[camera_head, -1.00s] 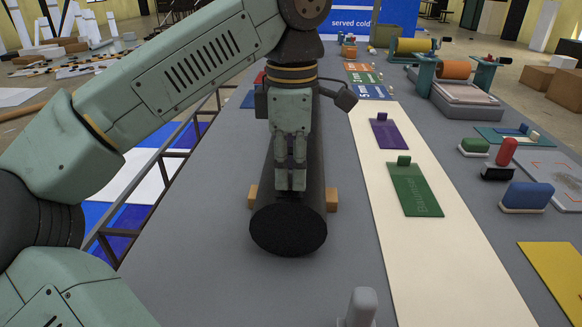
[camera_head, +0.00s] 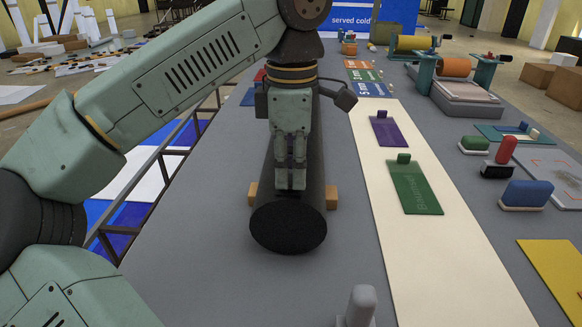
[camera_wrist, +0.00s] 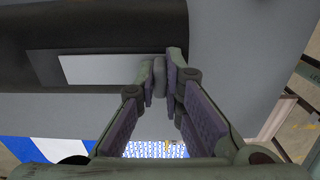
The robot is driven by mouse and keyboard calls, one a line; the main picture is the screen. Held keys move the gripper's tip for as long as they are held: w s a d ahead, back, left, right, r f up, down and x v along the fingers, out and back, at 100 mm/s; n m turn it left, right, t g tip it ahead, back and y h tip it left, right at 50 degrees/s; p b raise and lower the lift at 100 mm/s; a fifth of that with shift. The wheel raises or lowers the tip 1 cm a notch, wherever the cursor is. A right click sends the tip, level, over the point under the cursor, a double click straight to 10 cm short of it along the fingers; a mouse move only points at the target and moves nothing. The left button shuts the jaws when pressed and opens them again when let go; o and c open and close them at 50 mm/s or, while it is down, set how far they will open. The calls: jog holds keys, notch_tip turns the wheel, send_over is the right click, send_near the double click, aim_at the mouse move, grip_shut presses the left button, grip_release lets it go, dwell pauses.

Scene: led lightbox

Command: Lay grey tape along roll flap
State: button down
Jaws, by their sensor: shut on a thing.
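The dark roll (camera_head: 288,228) lies lengthwise on the grey table, its round end facing the head camera. My gripper (camera_head: 291,186) points down over the top of the roll. In the wrist view, my gripper (camera_wrist: 160,75) is shut on a small grey tab, and a light grey strip, which looks like the grey tape (camera_wrist: 95,69), runs left from the fingertips along the dark roll (camera_wrist: 40,40). I cannot tell whether the strip touches the roll along its whole length. The head view hides the strip, and I cannot make out the flap edge.
Wooden blocks (camera_head: 332,197) flank the roll. To the right, a cream strip (camera_head: 440,270) carries a green card (camera_head: 415,188) and a purple card (camera_head: 385,133). Beyond are stampers and a blue-handled block (camera_head: 527,195). A grey peg (camera_head: 361,305) stands in front. Bare table lies left of the roll.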

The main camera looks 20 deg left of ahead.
jog(key=shift+f, duration=0.15)
jog(key=c, duration=1.6)
grip_release()
jog(key=shift+c, duration=0.2)
